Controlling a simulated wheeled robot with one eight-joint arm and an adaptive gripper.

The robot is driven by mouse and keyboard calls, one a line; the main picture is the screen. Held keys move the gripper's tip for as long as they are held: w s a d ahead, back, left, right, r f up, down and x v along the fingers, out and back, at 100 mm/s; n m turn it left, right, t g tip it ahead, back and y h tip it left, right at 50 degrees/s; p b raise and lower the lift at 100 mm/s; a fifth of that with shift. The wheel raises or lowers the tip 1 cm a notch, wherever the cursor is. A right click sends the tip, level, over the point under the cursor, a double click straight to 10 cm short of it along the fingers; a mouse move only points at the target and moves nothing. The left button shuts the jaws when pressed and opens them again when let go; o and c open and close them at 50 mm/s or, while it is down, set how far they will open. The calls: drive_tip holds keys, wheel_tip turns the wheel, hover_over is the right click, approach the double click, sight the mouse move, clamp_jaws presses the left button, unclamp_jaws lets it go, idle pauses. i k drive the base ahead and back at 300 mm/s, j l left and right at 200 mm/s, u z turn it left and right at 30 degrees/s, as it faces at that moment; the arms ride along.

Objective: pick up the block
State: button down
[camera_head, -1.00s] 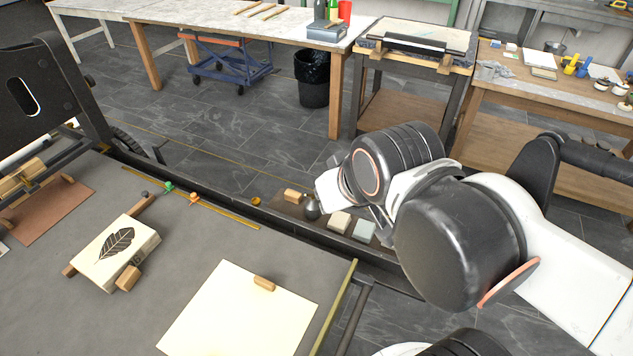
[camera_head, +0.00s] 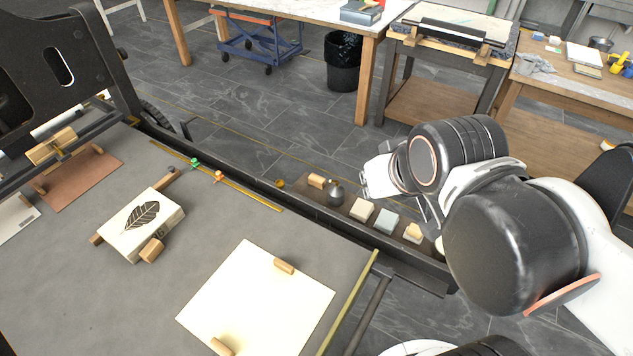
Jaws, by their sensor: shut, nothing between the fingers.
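A pale block (camera_head: 150,236) with a dark leaf design on top lies on the grey press bed (camera_head: 110,305) at the left. Small wooden pieces lie against its sides and corners. My gripper (camera_head: 366,185) is at the centre right, at the end of my arm, beyond the bed's far edge and well to the right of the leaf block. It is shut and holds nothing. My own arm links hide part of it.
A cream sheet (camera_head: 258,300) with wooden pieces on it lies right of the block. A ledge beyond the bed holds a dark round-bodied item (camera_head: 336,193) and several small blocks (camera_head: 361,210). A black press frame (camera_head: 60,65) rises at the left. Worktables stand behind.

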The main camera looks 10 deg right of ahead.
sight(315, 181)
drive_tip(key=u, duration=1.35)
drive_tip(key=z, duration=1.35)
drive_tip(key=k+l, duration=0.15)
drive_tip(key=l, duration=0.2)
drive_tip(key=k+l+u, duration=0.1)
drive_tip(key=l, duration=0.3)
drive_tip(key=l+u, duration=0.2)
drive_tip(key=l, duration=0.3)
drive_tip(key=k+l+u, duration=0.2)
drive_tip(key=l, duration=0.3)
drive_tip(key=l+u, duration=0.25)
drive_tip(key=l, duration=0.3)
drive_tip(key=i+l+u, duration=0.15)
drive_tip(key=l, duration=0.2)
drive_tip(key=i+l+u, duration=0.15)
drive_tip(key=l, duration=0.2)
drive_tip(key=i+l+u, duration=0.15)
drive_tip(key=l, duration=0.25)
drive_tip(key=i+l+u, duration=0.15)
drive_tip(key=l, duration=0.25)
drive_tip(key=i+l+u, duration=0.15)
drive_tip(key=l, duration=0.25)
drive_tip(key=i+l, duration=0.25)
